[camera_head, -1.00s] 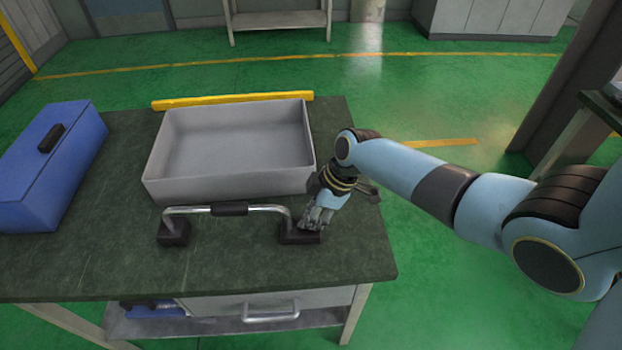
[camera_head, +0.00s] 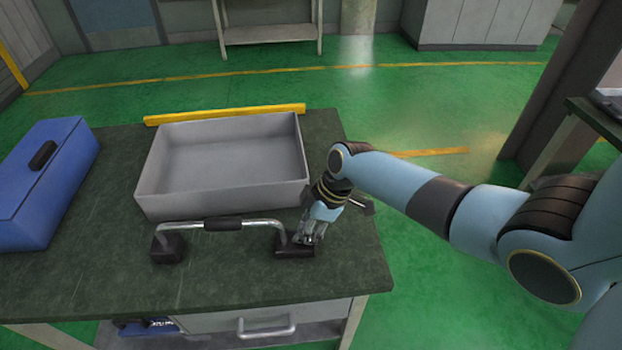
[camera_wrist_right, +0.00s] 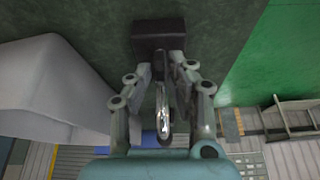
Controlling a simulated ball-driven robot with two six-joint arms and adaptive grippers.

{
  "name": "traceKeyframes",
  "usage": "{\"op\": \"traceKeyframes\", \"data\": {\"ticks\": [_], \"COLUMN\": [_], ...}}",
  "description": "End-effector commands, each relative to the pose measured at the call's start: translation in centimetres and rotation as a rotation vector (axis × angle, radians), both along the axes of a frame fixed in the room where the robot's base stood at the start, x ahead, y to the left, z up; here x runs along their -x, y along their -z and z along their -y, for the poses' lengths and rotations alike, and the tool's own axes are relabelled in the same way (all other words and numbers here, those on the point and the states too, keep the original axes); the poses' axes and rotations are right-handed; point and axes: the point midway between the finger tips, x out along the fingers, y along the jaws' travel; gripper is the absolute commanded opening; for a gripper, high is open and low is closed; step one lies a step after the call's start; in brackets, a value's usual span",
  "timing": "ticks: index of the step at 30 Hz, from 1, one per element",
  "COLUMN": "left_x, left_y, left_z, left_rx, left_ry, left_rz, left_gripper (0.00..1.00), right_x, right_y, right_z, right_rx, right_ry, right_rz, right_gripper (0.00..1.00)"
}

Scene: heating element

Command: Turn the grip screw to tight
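A chrome U-shaped bar (camera_head: 183,225) with a black middle sleeve (camera_head: 223,223) stands on two black feet at the table's front. Its left foot (camera_head: 168,248) is clear; its right foot (camera_head: 295,250) is partly covered by my right gripper (camera_head: 309,236). In the right wrist view, the fingers of my right gripper (camera_wrist_right: 166,68) stand on either side of the chrome bar (camera_wrist_right: 163,108), just short of a black block (camera_wrist_right: 158,35). Whether they touch or press anything is unclear. I cannot single out the grip screw; it may be hidden between the fingers. My left gripper is out of view.
A grey tray (camera_head: 165,207) sits behind the bar, close to my right wrist. A yellow bar (camera_head: 225,114) lies behind the tray. A blue toolbox (camera_head: 60,170) stands at the left. The dark green table top (camera_head: 225,285) is clear in front.

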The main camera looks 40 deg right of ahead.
Motion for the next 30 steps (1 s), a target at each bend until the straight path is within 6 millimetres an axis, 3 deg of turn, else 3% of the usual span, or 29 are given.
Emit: {"op": "traceKeyframes", "data": {"ticks": [5,12,18,30], "left_x": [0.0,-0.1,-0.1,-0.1], "left_y": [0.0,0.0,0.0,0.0], "left_z": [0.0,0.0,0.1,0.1], "left_rx": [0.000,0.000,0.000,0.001], "left_ry": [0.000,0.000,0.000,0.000], "left_rz": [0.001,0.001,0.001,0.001], "left_gripper": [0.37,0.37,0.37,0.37], "right_x": [0.5,1.7,2.4,2.6], "right_y": [-2.2,-7.1,-10.0,-10.8], "right_z": [0.8,2.6,3.4,3.6], "right_rx": [0.002,0.005,0.002,0.000], "right_ry": [-0.002,-0.002,-0.001,0.000], "right_rz": [0.003,0.004,0.003,0.000], "right_gripper": [0.19,0.19,0.19,0.19]}}
